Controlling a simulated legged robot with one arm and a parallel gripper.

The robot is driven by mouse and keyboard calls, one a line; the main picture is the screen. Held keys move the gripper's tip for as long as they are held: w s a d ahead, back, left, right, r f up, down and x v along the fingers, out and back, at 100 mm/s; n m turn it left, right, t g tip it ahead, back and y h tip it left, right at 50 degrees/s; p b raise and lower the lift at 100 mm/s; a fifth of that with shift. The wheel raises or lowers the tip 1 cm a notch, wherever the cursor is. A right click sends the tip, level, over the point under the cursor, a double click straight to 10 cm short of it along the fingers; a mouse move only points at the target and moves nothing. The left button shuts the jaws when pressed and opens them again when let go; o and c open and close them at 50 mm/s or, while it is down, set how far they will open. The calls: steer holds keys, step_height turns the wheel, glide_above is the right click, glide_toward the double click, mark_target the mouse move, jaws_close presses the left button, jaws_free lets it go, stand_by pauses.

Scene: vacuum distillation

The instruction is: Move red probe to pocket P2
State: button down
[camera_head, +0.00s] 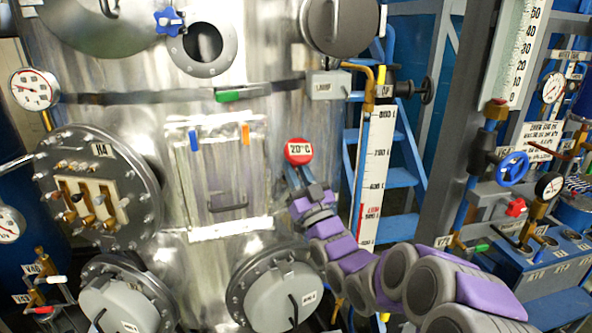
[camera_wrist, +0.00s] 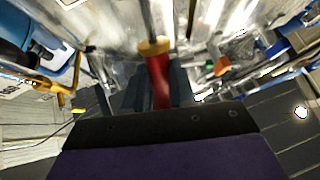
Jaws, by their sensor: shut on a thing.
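The red probe has a round red head marked 20°C (camera_head: 298,151), which shows at the tip of my arm in front of the steel vessel. In the wrist view the red handle (camera_wrist: 158,80) stands between my jaws, with a brass collar and a thin metal stem beyond it. My gripper (camera_head: 300,178) is shut on the probe. The vessel wall (camera_head: 275,120) is behind it; I cannot tell whether the stem touches anything. I cannot make out a label P2. A blue box (camera_head: 540,275) with several small labelled fittings stands at the right.
A plate with a handle (camera_head: 225,180) is left of my gripper. Round flanged covers (camera_head: 285,293) bulge from the lower vessel. A tall white level gauge (camera_head: 377,165) and a grey post (camera_head: 455,125) stand to the right. Valves (camera_head: 512,168) crowd the far right.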

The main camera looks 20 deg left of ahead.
steer(key=shift+w+a+f, duration=0.25)
steer(key=shift+f, duration=0.25)
steer(key=shift+w+a+f, duration=0.2)
steer(key=shift+a+f, duration=0.1)
steer(key=shift+f, duration=0.2)
steer(key=shift+w+a+f, duration=0.25)
steer(key=shift+f, duration=0.25)
steer(key=c, duration=0.8)
jaws_free()
steer(key=shift+c, duration=0.2)
steer(key=shift+d+f, duration=0.1)
steer(key=b+v, duration=0.3)
steer(key=v, duration=1.4)
steer(key=shift+f, duration=0.1)
